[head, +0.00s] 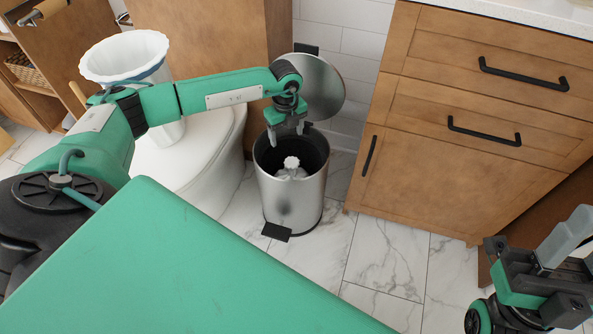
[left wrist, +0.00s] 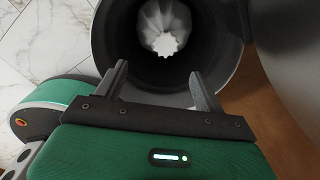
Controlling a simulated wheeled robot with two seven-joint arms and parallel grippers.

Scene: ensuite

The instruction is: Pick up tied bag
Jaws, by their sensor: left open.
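The tied bag (head: 292,168) is white with a ruffled top and sits inside the steel pedal bin (head: 290,205). Its lower part is hidden by the bin wall. In the left wrist view the bag (left wrist: 165,27) shows inside the dark bin, beyond the fingertips. My left gripper (head: 286,130) is open and empty at the bin's mouth, above the bag and apart from it. Its two fingers (left wrist: 160,85) also show in the left wrist view with nothing between them. My right gripper (head: 567,240) is at the lower right, far from the bin; its jaw state is unclear.
The bin's round lid (head: 320,85) stands open behind it. A wooden cabinet (head: 470,130) with black handles is to the right. A white toilet (head: 190,165) is to the left, with a white ruffled-rim container (head: 125,58) there. Marble floor (head: 385,265) is clear in front of the cabinet.

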